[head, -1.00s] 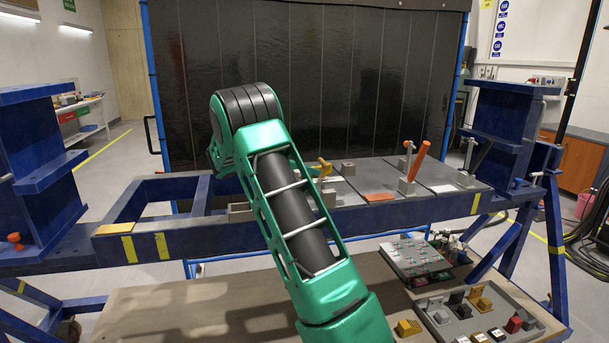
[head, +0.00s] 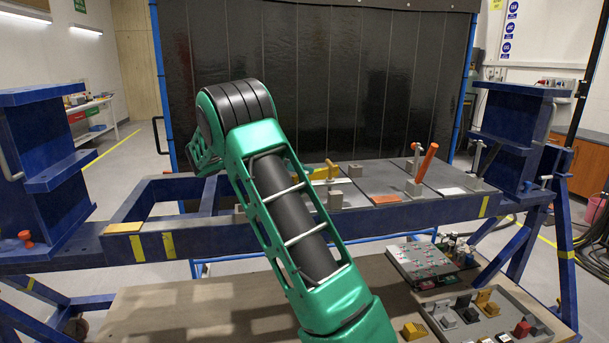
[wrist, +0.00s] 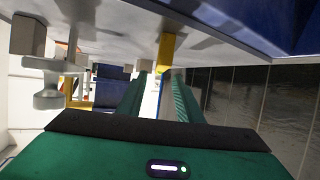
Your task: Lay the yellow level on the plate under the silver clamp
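A small yellow piece (head: 325,172), which I take to be the yellow level, is on the left part of the plates, just right of my arm. The silver clamp (head: 478,156) stands at the right end by a plate (head: 462,182) with a pale pad. Another upright clamp with an orange handle (head: 426,160) stands left of it. In the wrist view, a yellow upright piece (wrist: 165,52) shows beyond my gripper (wrist: 158,84). The fingers look apart with a gap between them. Whether they touch the yellow piece is unclear. My arm hides the gripper in the head view.
Grey blocks (head: 335,200) stand on the plates near the yellow piece. An orange pad (head: 386,199) lies on the middle plate. The blue frame (head: 210,240) has tall posts at both ends. A grey tray (head: 440,312) of coloured blocks is on the lower table, whose left part is clear.

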